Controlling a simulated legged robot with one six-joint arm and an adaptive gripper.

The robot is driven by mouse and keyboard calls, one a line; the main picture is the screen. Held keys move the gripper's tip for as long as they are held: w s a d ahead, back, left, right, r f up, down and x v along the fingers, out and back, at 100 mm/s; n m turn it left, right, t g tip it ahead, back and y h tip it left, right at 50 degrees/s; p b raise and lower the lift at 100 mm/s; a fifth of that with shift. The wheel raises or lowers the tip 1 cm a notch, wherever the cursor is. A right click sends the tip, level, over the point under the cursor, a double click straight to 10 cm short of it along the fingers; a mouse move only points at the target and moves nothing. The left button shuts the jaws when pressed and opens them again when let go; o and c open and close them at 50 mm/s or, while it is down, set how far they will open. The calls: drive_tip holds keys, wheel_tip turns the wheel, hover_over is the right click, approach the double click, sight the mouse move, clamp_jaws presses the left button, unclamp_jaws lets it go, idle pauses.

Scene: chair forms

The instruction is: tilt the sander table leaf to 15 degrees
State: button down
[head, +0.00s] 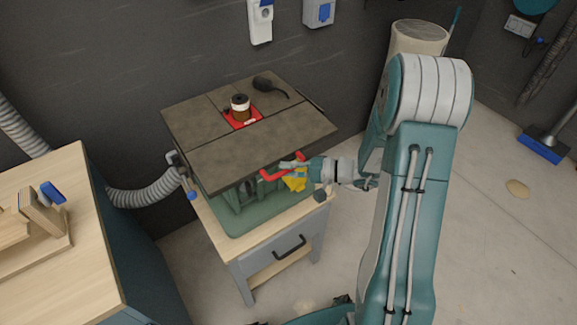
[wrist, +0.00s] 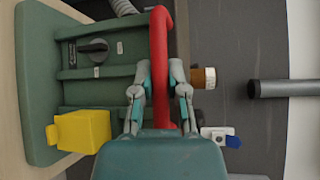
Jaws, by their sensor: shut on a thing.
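The sander table (head: 185,115) has a dark top with a sanding drum (head: 240,105) in a red insert. Its front leaf (head: 232,153) is on the side nearest me. In the head view it looks about level with the rest of the top, but I cannot read its angle. A red handle (head: 270,178) is at the leaf's front edge. My gripper (head: 297,165) is shut on this handle. In the wrist view the red handle (wrist: 160,45) stands between the fingers of my gripper (wrist: 160,85). The handle's ends are partly hidden.
The green sander base (wrist: 35,90) carries a dark knob (wrist: 94,47) and a yellow box (wrist: 82,131) near the handle. A grey hose (head: 145,194) runs off to the left. A wooden bench (head: 85,230) stands at left. The floor (head: 500,220) at right is mostly clear.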

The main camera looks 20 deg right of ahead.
drive_tip(key=f, duration=0.4)
drive_tip(key=shift+w+a, duration=0.15)
drive_tip(key=shift+w, duration=0.1)
drive_tip(key=c, duration=0.6)
unclamp_jaws()
drive_tip(key=shift+r, duration=0.1)
drive_tip(key=shift+c, duration=0.2)
drive_tip(key=v, duration=1.2)
